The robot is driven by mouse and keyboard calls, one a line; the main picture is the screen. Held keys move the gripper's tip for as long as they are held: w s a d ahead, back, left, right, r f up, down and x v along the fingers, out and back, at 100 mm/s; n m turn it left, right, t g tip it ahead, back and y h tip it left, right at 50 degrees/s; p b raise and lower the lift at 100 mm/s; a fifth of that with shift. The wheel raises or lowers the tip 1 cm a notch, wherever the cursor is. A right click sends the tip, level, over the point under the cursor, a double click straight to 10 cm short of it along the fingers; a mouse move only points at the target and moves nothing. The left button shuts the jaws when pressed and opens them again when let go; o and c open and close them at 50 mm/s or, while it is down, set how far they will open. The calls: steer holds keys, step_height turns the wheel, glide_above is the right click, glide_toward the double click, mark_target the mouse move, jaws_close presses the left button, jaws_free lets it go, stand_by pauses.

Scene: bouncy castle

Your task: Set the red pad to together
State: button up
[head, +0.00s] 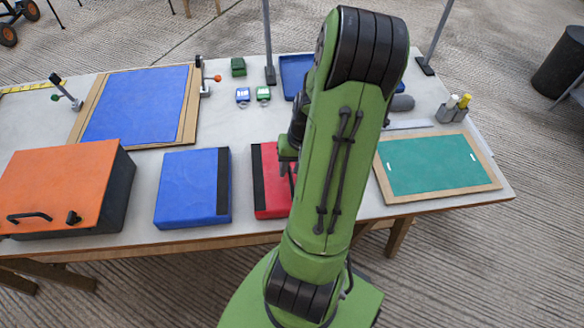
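The red pad (272,200) lies flat near the table's front edge, with a dark strip along its left side. My arm covers its right part. The blue pad (186,188) lies to its left, with a dark strip along its right side. The two strips face each other across a narrow gap of bare table, so the pads are apart. My gripper (290,172) is over the red pad, mostly hidden by my green arm. I cannot tell whether its fingers are open or touch the pad.
An orange box (58,188) with a black handle stands left of the blue pad. A blue framed panel (137,104) lies behind. A green framed panel (428,164) lies at right. Two small tags, a blue tray (293,72) and a grey post (268,45) are at the back.

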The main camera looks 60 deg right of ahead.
jaws_close()
stand_by(1.4)
